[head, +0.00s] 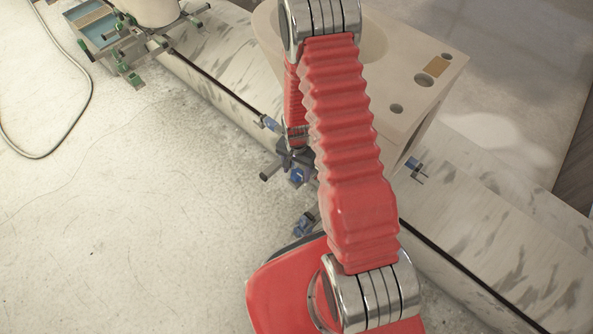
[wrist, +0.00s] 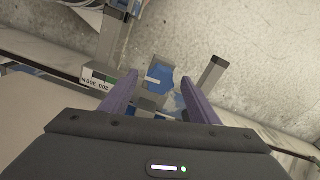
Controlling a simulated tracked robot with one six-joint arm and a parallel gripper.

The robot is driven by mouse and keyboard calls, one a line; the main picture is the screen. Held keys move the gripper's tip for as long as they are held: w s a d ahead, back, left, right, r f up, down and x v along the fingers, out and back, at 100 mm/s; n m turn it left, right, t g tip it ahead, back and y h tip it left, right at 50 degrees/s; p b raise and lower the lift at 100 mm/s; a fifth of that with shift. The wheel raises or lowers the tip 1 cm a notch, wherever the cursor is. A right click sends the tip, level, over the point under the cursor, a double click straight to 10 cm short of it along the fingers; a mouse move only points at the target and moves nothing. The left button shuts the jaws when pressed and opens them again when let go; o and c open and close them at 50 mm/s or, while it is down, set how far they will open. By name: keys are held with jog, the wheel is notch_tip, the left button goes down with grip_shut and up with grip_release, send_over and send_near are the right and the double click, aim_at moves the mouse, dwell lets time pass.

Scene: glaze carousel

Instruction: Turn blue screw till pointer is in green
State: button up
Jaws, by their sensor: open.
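My gripper (wrist: 157,82) is open in the wrist view, with its two purple fingers apart and pointing away from the camera. A blue screw head (wrist: 161,78) with a pale bar shows just beyond and between the fingertips, against a grey block. No grip on it is visible. Left of the left finger is a small scale plate (wrist: 97,80) with upside-down numbers and a green patch at its right end. I cannot make out where the pointer stands. In the head view, blue parts (head: 298,175) show beside my red arm, which hides much of the clamp.
A grey post (wrist: 211,73) stands right of the fingers, and a larger grey bar (wrist: 113,30) rises at upper left. In the head view, a beige block (head: 420,65) with holes stands behind my arm. A hose (head: 85,95) lies on the open floor at left.

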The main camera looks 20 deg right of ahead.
aim_at(297, 173)
notch_tip(297, 173, up, 14)
jog(key=shift+f, duration=0.15)
dwell(0.8)
jog(key=shift+s, duration=0.1)
dwell(0.5)
